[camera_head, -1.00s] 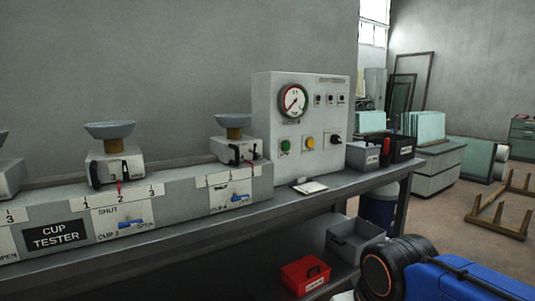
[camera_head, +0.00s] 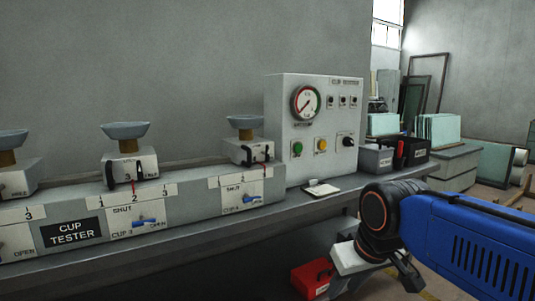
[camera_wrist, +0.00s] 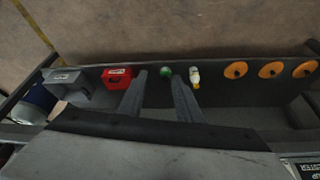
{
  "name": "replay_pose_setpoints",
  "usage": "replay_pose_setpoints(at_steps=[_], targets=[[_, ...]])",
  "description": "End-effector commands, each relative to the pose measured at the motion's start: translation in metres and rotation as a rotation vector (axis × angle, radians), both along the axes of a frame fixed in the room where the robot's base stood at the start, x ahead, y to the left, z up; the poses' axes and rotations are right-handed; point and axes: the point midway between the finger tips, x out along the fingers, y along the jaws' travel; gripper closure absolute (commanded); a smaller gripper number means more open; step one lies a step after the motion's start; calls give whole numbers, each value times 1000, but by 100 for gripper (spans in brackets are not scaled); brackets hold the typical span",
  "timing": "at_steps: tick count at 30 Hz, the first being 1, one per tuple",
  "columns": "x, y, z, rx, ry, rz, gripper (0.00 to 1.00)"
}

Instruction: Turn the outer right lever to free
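The outer right station (camera_head: 249,151) carries a grey cup and a black lever (camera_head: 263,153) on its front. The lever's exact angle and any "free" marking are too small to read. Below it, a blue handle (camera_head: 252,199) sits on a white label plate with "SHUT" at its top. My gripper (camera_wrist: 157,85) is open and empty in the wrist view, its two fingers apart above the bench edge. In the head view my blue arm is at the lower right, well away from the lever. The wrist view does not show the lever.
The control box (camera_head: 281,94) with a gauge stands right of the station. A notepad (camera_head: 321,188) lies on the bench (camera_head: 225,233) before it. Grey and black bins (camera_head: 376,159) stand farther right. A red box (camera_wrist: 117,79) and orange discs (camera_wrist: 273,70) are on the lower shelf.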

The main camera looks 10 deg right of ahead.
Motion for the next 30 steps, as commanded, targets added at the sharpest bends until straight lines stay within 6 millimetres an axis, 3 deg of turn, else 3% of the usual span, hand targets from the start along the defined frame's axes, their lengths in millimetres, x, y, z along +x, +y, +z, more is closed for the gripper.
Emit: replay_pose_setpoints(at_steps=[3,15,24,30], targets=[[39,3,51,1,3,29,68],[156,15,192,6,13,141,68],[240,24,273,7,16,237,68],[291,29,315,5,17,305,68]])
